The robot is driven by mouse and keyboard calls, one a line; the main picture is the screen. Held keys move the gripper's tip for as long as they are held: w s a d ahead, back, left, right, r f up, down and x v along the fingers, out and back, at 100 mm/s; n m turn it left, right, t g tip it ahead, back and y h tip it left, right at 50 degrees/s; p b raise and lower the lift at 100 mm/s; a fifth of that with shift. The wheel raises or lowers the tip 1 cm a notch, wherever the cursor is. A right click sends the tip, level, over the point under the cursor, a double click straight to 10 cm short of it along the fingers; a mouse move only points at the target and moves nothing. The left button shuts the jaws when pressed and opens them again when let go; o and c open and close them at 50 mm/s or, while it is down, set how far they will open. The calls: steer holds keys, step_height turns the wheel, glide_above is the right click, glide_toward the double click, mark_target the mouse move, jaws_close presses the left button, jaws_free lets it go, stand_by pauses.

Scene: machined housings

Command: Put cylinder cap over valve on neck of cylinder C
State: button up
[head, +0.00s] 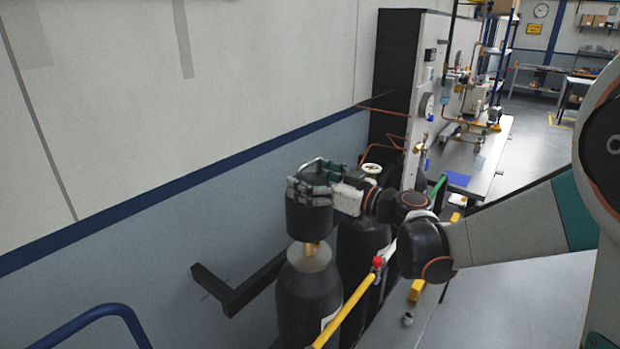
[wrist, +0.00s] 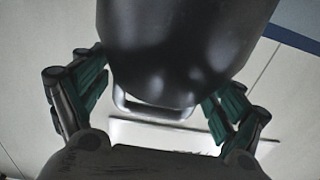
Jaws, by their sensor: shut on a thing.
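The cylinder cap (head: 309,218) is dark, with a metal handle on top. My gripper (head: 313,190) is shut on its upper part and holds it roughly upright. In the wrist view the cap (wrist: 185,45) fills the top middle between the green finger pads of my gripper (wrist: 155,95). Below the cap stands a dark cylinder (head: 308,298) with a grey shoulder. A brass piece of its valve (head: 310,248) shows between cap rim and shoulder. The valve's upper part is hidden; I cannot tell whether it is inside or behind the cap. No letter is readable on the cylinder.
A second dark cylinder (head: 360,245) stands close behind, right; a pale handwheel (head: 372,168) shows above it. A yellow bar (head: 345,312) with a red fitting (head: 377,262) runs in front. A black wall bracket (head: 238,292) is at left. A blue rail (head: 95,318) is lower left.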

mark_target(310, 208)
steer(key=shift+f+b, duration=3.25)
steer(key=shift+f, duration=0.9)
steer(key=o, duration=1.8)
steer(key=shift+o, duration=0.2)
steer(key=v, duration=1.2)
